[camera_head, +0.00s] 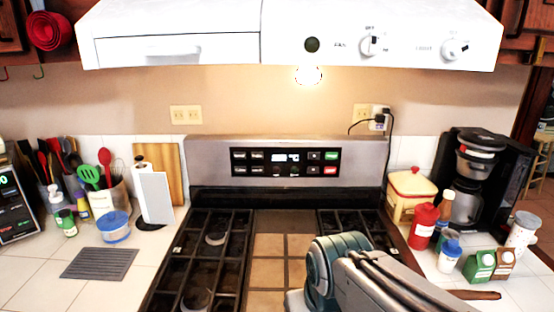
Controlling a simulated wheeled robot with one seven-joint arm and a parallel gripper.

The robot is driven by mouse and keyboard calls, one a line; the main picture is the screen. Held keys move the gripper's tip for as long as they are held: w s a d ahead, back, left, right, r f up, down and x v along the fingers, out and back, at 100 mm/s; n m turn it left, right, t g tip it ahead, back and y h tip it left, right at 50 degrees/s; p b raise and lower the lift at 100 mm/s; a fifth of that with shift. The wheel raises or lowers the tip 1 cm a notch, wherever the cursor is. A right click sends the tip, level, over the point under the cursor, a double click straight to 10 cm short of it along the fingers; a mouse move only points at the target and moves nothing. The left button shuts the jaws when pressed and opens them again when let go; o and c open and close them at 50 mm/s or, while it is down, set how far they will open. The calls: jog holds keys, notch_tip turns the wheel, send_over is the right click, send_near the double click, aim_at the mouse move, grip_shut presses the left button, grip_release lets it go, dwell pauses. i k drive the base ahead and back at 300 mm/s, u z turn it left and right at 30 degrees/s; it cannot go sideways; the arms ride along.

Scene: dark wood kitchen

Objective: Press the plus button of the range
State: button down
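The range (210,160) stands in the middle, with its steel back panel upright behind the cooktop. A black control panel (285,163) on it holds a small lit display (286,157), several dark buttons, a green button (331,156) and a red button (330,170). The button labels are too small to read, so I cannot tell which is the plus button. My arm rises from the bottom right over the cooktop, in front of and below the panel. My gripper's fingers do not show. Nothing of mine visibly touches the panel.
A white range hood (290,35) with knobs overhangs the range. Left counter: utensils, a blue-lidded container (114,226) and a paper towel roll (154,197). Right counter: a coffee maker (468,180), a red bottle (423,226) and cartons. The space before the control panel looks clear.

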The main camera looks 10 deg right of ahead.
aim_at(312, 155)
jog(key=k, duration=1.35)
jog(key=z, duration=0.75)
jog(key=i, duration=1.4)
jog(key=u, duration=0.65)
